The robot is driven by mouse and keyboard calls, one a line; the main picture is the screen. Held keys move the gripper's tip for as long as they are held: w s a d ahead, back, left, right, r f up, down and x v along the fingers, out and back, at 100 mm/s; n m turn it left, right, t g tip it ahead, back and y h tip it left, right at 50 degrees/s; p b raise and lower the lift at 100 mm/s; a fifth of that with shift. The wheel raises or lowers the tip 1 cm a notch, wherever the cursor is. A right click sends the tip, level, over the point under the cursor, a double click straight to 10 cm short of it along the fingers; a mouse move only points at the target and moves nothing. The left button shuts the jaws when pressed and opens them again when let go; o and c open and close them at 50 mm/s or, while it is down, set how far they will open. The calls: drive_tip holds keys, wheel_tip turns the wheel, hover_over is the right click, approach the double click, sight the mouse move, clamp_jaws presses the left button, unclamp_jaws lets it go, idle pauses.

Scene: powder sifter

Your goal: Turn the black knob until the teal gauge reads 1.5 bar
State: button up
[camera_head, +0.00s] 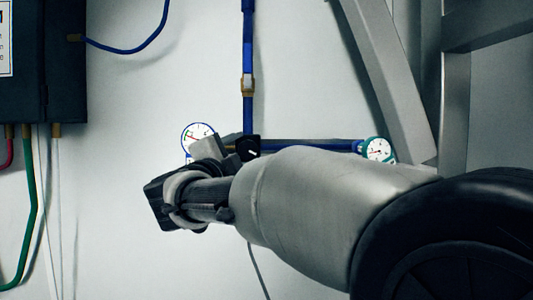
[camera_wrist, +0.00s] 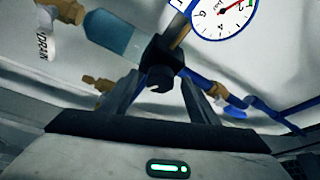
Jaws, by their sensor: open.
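The black knob (camera_head: 249,147) sits on the pipework on the wall, partly hidden behind my arm. In the wrist view the knob (camera_wrist: 160,77) lies between the two fingers of my gripper (camera_wrist: 163,84). The fingers are open on either side of it; whether either touches it I cannot tell. In the head view my gripper (camera_head: 222,148) is mostly hidden by my own wrist. The teal gauge (camera_head: 378,150) has a white face and stands at the right end of the blue pipe; its reading is too small to tell. It does not show in the wrist view.
A blue-rimmed gauge (camera_head: 198,134) is close above my gripper, with its red needle clear in the wrist view (camera_wrist: 222,12). A vertical blue pipe (camera_head: 248,60) rises above the knob. A dark box (camera_head: 42,65) with hoses hangs at left. A grey metal frame (camera_head: 390,80) stands at right.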

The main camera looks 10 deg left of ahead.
drive_tip(key=s+a+f, duration=0.1)
drive_tip(key=s+f, duration=0.1)
drive_tip(key=s, duration=1.3)
drive_tip(key=shift+s+a+f, duration=0.2)
drive_tip(key=shift+s+a, duration=0.05)
drive_tip(key=shift+s, duration=0.1)
